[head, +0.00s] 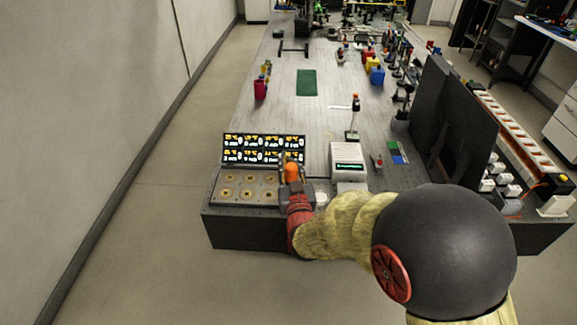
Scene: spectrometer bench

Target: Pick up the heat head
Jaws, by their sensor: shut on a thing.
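My gripper (292,159) is low over the front of the bench, at the right end of the panel with round sockets. It is shut on an orange piece, which I take to be the heat head (292,172). Only its orange part shows clearly. My gripper and wrist hide its lower end, so I cannot tell whether it is clear of the panel.
The socket panel (228,188) has a lit display (238,141) behind it. A white instrument (348,156) stands just right of my gripper. Behind it is a small stand (352,134) with an orange-and-black top. A dark upright panel (452,118) stands at the right. The bench's left middle is mostly clear.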

